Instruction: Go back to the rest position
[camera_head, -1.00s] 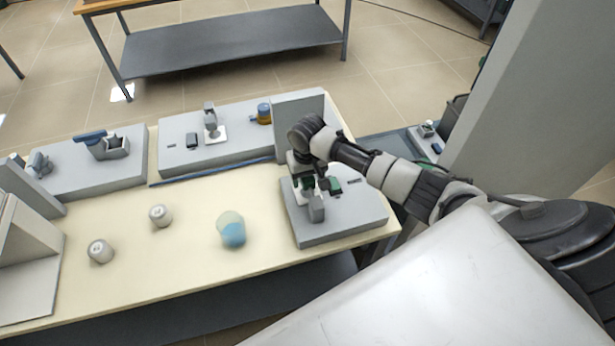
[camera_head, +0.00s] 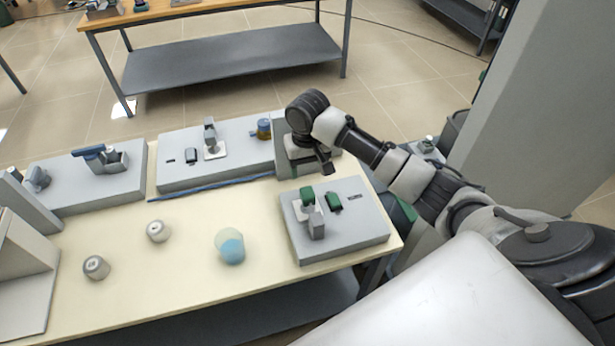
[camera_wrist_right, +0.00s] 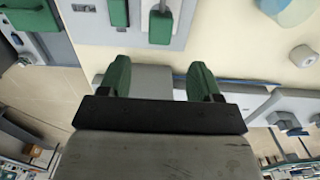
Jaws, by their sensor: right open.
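My right gripper (camera_head: 322,165) is raised near the back right of the table, behind the grey base (camera_head: 360,235) with green parts. In the right wrist view its two green fingers (camera_wrist_right: 160,77) are apart, with nothing between them. The grey base carries a small upright device (camera_head: 313,222) with a green top and a separate green block (camera_head: 334,203). My left gripper is not in view.
The cream table (camera_head: 190,262) holds two small pale jars (camera_head: 158,231) (camera_head: 96,267) and a beaker of blue liquid (camera_head: 230,247). Grey bases with equipment line its back. A grey pillar (camera_head: 540,100) stands right of my arm. Open floor separates a second table (camera_head: 230,55).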

